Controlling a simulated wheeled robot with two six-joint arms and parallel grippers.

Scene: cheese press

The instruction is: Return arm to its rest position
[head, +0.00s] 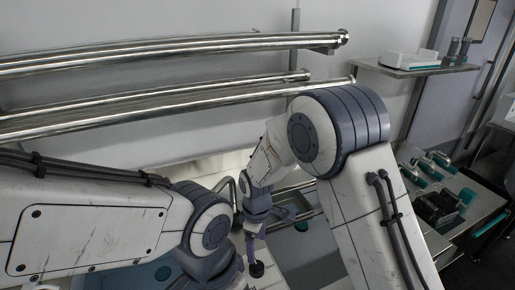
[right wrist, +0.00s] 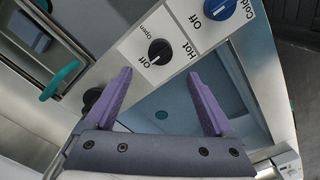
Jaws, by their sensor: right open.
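My right arm (head: 365,205) reaches in from the right and bends down in the middle of the head view. Its purple gripper (head: 252,243) points down there, close to a black knob (head: 257,269). In the right wrist view the gripper (right wrist: 160,73) is open, with nothing held between its fingers. Beyond the fingertips is a pale control panel (right wrist: 185,62) with a black knob (right wrist: 160,52) and a blue knob (right wrist: 218,8). My left arm (head: 90,225) comes in from the left; its gripper is out of sight below the frame.
Steel pipes (head: 150,50) run along the back wall. A wall shelf (head: 425,68) holds a white box at upper right. A side table (head: 485,205) with several teal and dark items stands at right. A teal handle (right wrist: 60,80) lies left of the right gripper.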

